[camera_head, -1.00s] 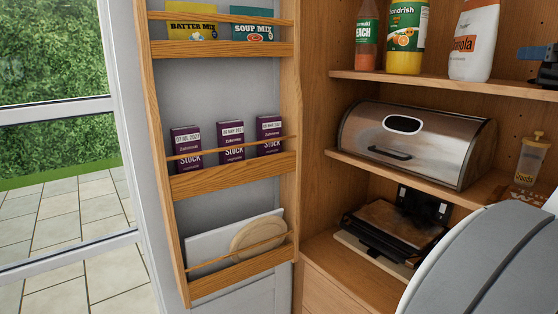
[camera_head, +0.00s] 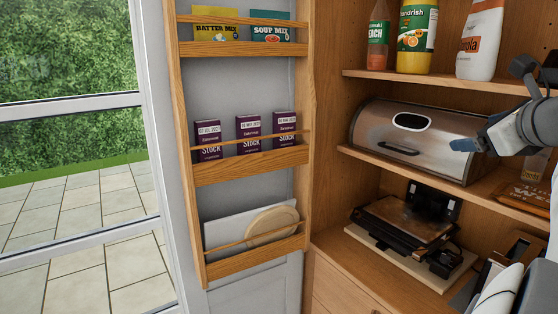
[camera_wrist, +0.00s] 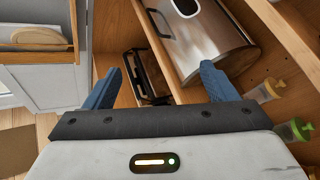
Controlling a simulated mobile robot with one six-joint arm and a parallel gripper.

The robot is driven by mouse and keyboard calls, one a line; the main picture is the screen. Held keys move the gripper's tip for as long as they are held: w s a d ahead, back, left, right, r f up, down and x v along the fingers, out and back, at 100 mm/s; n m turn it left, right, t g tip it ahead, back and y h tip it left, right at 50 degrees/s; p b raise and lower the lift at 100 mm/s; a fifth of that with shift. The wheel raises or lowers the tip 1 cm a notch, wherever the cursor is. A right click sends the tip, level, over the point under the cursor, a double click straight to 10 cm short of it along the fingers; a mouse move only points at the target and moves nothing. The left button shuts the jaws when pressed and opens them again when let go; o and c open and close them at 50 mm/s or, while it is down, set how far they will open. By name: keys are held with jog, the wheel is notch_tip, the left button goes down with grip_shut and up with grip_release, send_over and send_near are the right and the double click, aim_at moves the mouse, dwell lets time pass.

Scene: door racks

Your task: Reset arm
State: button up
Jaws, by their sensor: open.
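My gripper (camera_head: 468,145) shows at the right of the head view, its blue fingertip in front of the right end of the steel bread bin (camera_head: 375,128). In the wrist view, the two blue fingers of my gripper (camera_wrist: 161,70) are spread apart with nothing between them. The bread bin (camera_wrist: 205,38) lies beyond them, above and right of centre. I cannot tell whether the fingers touch it. Part of my arm fills the right edge of the head view.
The door rack (camera_head: 255,163) holds purple stock boxes (camera_head: 248,133), mix packets (camera_head: 216,29), a white board and a round wooden board (camera_head: 270,224). Bottles (camera_head: 416,28) stand on the upper shelf. A dark grill (camera_head: 405,220) sits below the bin. Small bottles (camera_wrist: 264,90) are close to the right finger.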

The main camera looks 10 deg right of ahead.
jog(key=s+a+f+n+g+y, duration=0.1)
jog(key=a+f+n+g+y, duration=0.4)
jog(key=a+f+n, duration=1.35)
jog(key=s+a+f+n+g+h, duration=0.3)
jog(key=s+a+f+n+g, duration=0.2)
jog(key=s+a+f+n, duration=0.4)
jog(key=s+f+n, duration=0.3)
jog(key=f, duration=0.1)
jog(key=shift+f+h, duration=0.3)
jog(key=shift+h, duration=0.1)
jog(key=shift+n, duration=0.25)
